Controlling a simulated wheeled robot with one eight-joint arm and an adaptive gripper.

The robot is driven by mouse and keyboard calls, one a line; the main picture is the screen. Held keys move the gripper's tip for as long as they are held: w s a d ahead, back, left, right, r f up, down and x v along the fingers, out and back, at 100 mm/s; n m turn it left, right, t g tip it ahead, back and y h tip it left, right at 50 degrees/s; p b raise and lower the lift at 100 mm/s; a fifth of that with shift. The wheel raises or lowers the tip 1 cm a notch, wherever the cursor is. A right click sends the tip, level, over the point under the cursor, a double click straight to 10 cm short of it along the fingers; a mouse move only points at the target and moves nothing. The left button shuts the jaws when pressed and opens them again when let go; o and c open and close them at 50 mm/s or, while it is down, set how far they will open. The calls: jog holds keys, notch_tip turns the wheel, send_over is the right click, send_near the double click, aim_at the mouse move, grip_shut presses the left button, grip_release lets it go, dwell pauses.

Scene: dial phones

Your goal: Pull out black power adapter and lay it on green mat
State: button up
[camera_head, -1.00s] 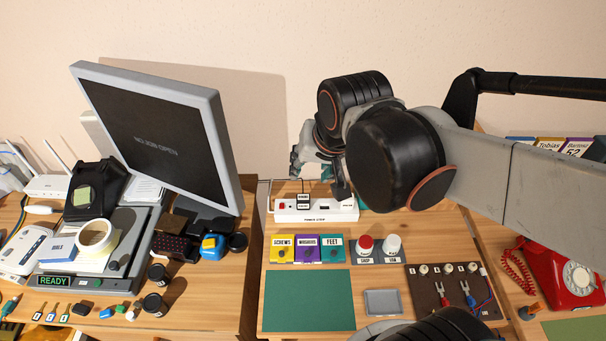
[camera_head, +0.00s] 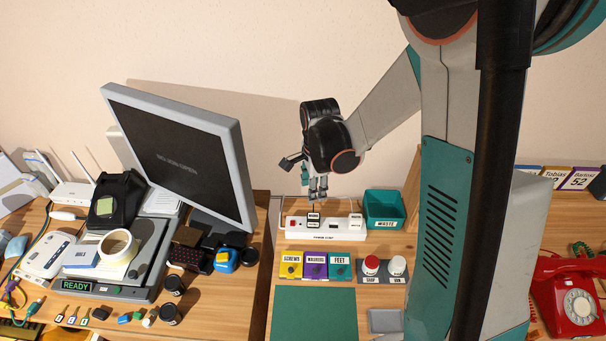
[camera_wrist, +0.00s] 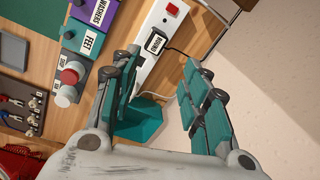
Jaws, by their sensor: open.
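The black power adapter (camera_head: 313,217) sits in the white power strip (camera_head: 345,235), near its left end, with a dark cord. In the wrist view the labelled adapter (camera_wrist: 156,43) sits on the strip ahead of the fingertips. My gripper (camera_head: 317,190) is above and slightly behind the adapter, apart from it, fingers pointing down. In the wrist view my gripper (camera_wrist: 163,65) has its fingers spread wide with nothing between them. The green mat (camera_head: 314,315) lies bare at the front of the table; a corner (camera_wrist: 40,12) shows in the wrist view.
A teal waste bin (camera_head: 384,210) stands right of the strip, close to the fingers in the wrist view. Yellow, purple and teal labelled bins and two knobs (camera_head: 371,265) lie between strip and mat. A monitor (camera_head: 180,150) stands left. A red phone (camera_head: 570,300) is right.

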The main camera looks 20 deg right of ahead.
aim_at(313, 216)
jog(key=f+m, duration=0.1)
jog(key=f, duration=0.1)
jog(key=f+m, duration=0.1)
jog(key=f, duration=0.1)
jog(key=w+f+m+g+p, duration=0.1)
jog(key=shift+d+f, duration=0.4)
jog(key=shift+m, duration=0.3)
notch_tip(313, 216, down, 9)
jog(key=b, duration=0.6)
jog(key=shift+f+b, duration=0.1)
jog(key=shift+b, duration=0.2)
jog(key=c, duration=0.7)
jog(key=shift+o, duration=0.3)
jog(key=shift+r, duration=0.45)
jog(key=shift+r+p, duration=0.3)
jog(key=shift+p, duration=0.1)
jog(key=shift+r, duration=0.55)
